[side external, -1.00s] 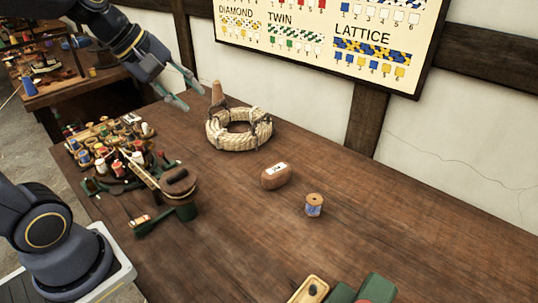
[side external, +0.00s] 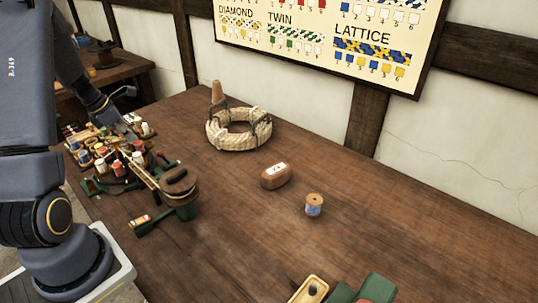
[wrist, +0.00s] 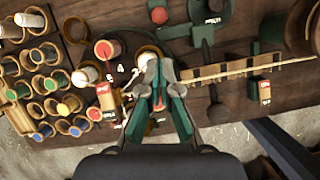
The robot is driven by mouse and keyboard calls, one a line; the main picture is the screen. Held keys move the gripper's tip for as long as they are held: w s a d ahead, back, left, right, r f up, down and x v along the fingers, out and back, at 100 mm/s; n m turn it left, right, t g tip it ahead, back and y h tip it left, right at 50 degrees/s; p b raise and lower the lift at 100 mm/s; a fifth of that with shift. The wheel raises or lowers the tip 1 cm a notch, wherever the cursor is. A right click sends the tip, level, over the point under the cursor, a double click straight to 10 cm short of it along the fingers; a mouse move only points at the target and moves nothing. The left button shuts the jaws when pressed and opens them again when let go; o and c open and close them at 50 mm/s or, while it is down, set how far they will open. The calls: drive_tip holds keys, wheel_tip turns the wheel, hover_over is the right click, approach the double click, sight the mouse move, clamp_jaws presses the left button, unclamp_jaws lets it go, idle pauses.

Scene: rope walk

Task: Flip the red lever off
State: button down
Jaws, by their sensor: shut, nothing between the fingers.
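My gripper (wrist: 159,78) is shut and empty in the wrist view, its fingertips over the green machine and the rack edge. In the side view my gripper (side external: 128,128) is low over the spools, partly hidden among them. A small red block with a pale label (wrist: 264,92) is on a green bar of the machine; it also shows at the machine's near end in the side view (side external: 141,219). A similar red labelled block (wrist: 105,95) is left of my fingers. I cannot tell which is the red lever. A little red shows between my fingers, its source hidden.
A spool rack (wrist: 75,25) with several coloured spools is on the left in the wrist view. A wooden bar (wrist: 235,69) extends right. A rope coil (side external: 239,131), brown oval block (side external: 276,176) and blue spool (side external: 314,205) stand on the table (side external: 400,235).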

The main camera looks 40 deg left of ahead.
approach(164, 158)
drive_tip(key=f, duration=0.5)
drive_tip(key=shift+s+a+f, duration=0.2)
drive_tip(key=shift+a+f, duration=0.05)
drive_tip(key=shift+f, duration=0.05)
idle(0.3)
drive_tip(key=shift+w+r+g, duration=0.15)
drive_tip(key=shift+w+g, duration=0.1)
drive_tip(key=shift+g, duration=0.15)
drive_tip(key=shift+w, duration=0.1)
drive_tip(key=shift+w+r+g, duration=0.25)
drive_tip(key=shift+w+g, duration=0.25)
drive_tip(key=shift+g, duration=0.25)
drive_tip(key=shift+w+r+g, duration=0.25)
drive_tip(key=shift+w+g, duration=0.25)
drive_tip(key=shift+g, duration=0.25)
drive_tip(key=w+g, duration=0.2)
drive_tip(key=g, duration=0.1)
drive_tip(key=shift+w+r, duration=0.2)
drive_tip(key=shift+w, duration=0.45)
